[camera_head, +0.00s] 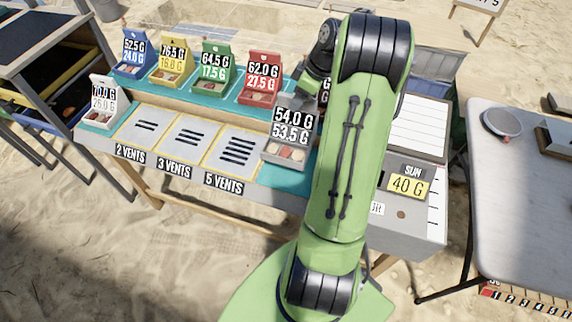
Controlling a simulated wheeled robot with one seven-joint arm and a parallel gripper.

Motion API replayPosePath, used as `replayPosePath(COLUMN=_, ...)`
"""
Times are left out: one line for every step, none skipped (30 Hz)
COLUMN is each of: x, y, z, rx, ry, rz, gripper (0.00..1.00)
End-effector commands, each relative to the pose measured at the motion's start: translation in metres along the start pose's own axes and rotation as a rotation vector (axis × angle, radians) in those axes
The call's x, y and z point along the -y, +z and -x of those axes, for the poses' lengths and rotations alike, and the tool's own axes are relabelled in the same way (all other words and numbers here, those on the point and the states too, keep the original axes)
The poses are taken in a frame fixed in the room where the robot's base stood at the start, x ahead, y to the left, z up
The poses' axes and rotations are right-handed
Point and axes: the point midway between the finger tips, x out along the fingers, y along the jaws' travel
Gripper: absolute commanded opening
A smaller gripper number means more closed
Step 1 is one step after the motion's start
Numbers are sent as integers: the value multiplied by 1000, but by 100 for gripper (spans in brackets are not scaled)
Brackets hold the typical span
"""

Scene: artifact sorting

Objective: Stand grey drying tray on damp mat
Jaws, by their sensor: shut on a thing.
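The grey drying tray (286,151) has an upright card reading 54.0 G over 53.5 G and small round pieces in its front. It is just right of the mat labelled 5 VENTS (234,150); I cannot tell whether it touches the bench. My gripper (300,98) is shut on the top of its card, with the fingertips partly hidden. Mats labelled 2 VENTS (141,128) and 3 VENTS (187,139) lie further left, bare. No mat is marked as damp.
Blue (131,56), yellow (171,62), green (214,71) and red (261,82) trays stand along the back ledge. A white tray (101,104) stands at the left end. My arm hides part of the bench. A grey table (510,200) stands at right.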

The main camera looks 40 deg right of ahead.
Motion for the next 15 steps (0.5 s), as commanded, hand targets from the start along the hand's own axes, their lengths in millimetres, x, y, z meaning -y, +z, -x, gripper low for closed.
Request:
replayPosePath(x=-2, y=3, z=1, rx=-1, ry=-1, rz=7, gripper=0)
replayPosePath(x=-2, y=5, z=2, rx=0, ry=-4, rz=10, gripper=0)
replayPosePath(x=-2, y=7, z=0, rx=0, ry=-6, rz=12, gripper=0)
replayPosePath(x=-2, y=8, z=-3, rx=0, ry=-8, rz=12, gripper=0)
replayPosePath(x=-2, y=10, z=-7, rx=0, ry=-9, rz=13, gripper=0)
replayPosePath(x=-2, y=12, z=-14, rx=0, ry=-10, rz=13, gripper=0)
replayPosePath(x=-2, y=15, z=-20, rx=1, ry=-11, rz=11, gripper=0)
replayPosePath(x=-2, y=18, z=-26, rx=1, ry=-10, rz=11, gripper=0)
replayPosePath(x=-3, y=20, z=-33, rx=0, ry=-10, rz=12, gripper=0)
replayPosePath(x=-3, y=22, z=-38, rx=0, ry=-10, rz=11, gripper=0)
replayPosePath(x=-3, y=24, z=-43, rx=-1, ry=-10, rz=11, gripper=0)
replayPosePath(x=-3, y=26, z=-48, rx=0, ry=-9, rz=11, gripper=0)
replayPosePath(x=-4, y=28, z=-52, rx=0, ry=-8, rz=11, gripper=0)
replayPosePath(x=-4, y=29, z=-56, rx=0, ry=-8, rz=11, gripper=0)
replayPosePath(x=-4, y=32, z=-63, rx=0, ry=-9, rz=10, gripper=0)
